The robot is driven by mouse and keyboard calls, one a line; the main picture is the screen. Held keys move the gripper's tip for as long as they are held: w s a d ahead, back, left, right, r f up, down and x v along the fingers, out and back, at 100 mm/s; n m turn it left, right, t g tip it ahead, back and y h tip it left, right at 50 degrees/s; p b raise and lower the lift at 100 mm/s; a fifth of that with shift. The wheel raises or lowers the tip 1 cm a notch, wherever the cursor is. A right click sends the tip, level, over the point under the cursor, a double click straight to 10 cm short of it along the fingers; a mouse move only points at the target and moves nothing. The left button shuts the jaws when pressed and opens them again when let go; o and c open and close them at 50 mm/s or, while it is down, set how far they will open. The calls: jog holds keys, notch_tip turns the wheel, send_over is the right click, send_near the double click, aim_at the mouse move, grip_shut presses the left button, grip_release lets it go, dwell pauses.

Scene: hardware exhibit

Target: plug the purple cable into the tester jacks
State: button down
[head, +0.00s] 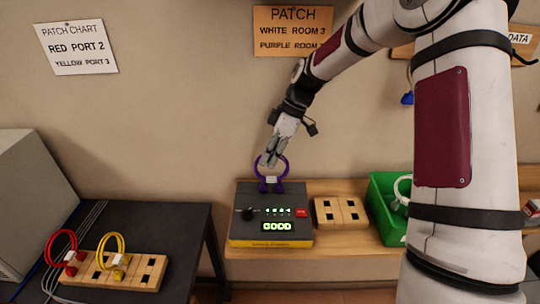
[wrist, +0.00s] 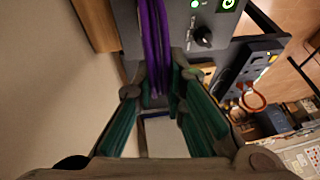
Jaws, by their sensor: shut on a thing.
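The purple cable (head: 259,166) is a loop standing upright at the back top edge of the dark grey tester (head: 240,226). Its two purple ends meet the tester's back edge, but how deep they sit in the jacks cannot be seen. The tester's green display reads GOOD. My gripper (head: 272,157) points down, shut on the upper part of the loop. In the wrist view, the purple cable (wrist: 154,40) runs between the green-padded fingers of my gripper (wrist: 158,85), with the tester (wrist: 212,28) just beyond. The jacks themselves are hidden.
A wooden port block (head: 341,211) and a green bin (head: 388,226) with a white cable stand right of the tester. At left, a dark table (head: 168,225) holds another wooden block (head: 130,277) with red and yellow cables. Wall signs hang behind.

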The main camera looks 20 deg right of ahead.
jog(key=c, duration=1.6)
grip_release()
jog(key=shift+o, duration=0.4)
jog(key=o, duration=0.6)
jog(key=p+v, duration=0.1)
jog(key=v, duration=0.6)
jog(key=shift+r, duration=0.25)
